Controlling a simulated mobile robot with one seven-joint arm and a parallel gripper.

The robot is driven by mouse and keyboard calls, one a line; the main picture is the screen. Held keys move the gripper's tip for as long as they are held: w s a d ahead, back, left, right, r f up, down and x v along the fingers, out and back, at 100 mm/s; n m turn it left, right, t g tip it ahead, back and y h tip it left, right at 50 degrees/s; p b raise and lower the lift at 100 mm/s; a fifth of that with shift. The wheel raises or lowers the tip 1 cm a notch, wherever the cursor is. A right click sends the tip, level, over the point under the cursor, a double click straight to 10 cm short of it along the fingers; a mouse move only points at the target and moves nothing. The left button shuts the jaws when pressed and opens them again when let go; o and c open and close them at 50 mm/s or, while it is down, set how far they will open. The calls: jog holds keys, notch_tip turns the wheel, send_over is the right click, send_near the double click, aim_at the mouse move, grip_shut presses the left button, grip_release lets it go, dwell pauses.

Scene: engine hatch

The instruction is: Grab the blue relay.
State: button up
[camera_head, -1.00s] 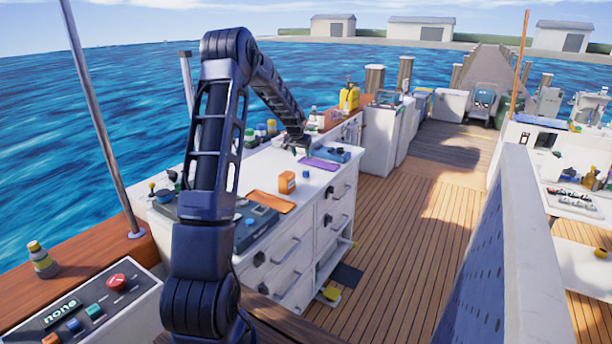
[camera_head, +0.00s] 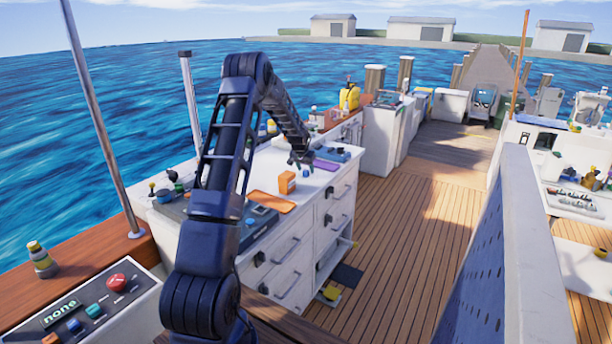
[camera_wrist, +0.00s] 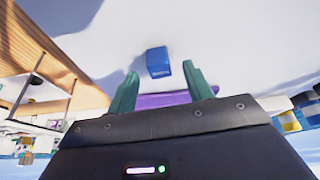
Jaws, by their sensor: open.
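The blue relay, a small blue block with pale lettering (camera_wrist: 158,62), lies on the white worktop in the wrist view. It is just beyond my fingertips, near the middle of the gap between them. My gripper (camera_wrist: 161,82) is open, with its two green fingers apart and nothing between them. In the head view my gripper (camera_head: 301,161) is low over the far part of the white cabinet top.
A purple mat (camera_head: 325,165) lies beside the gripper. An orange box (camera_head: 287,182) and an orange mat (camera_head: 273,201) are nearer on the white cabinet (camera_head: 290,235). Bottles stand along the back edge, partly behind my arm. Wooden deck (camera_head: 400,240) is open to the right.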

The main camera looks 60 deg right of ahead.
jog(key=shift+d+f, duration=0.15)
jog(key=shift+f, duration=0.3)
jog(key=c, duration=1.1)
jog(key=shift+r, duration=0.1)
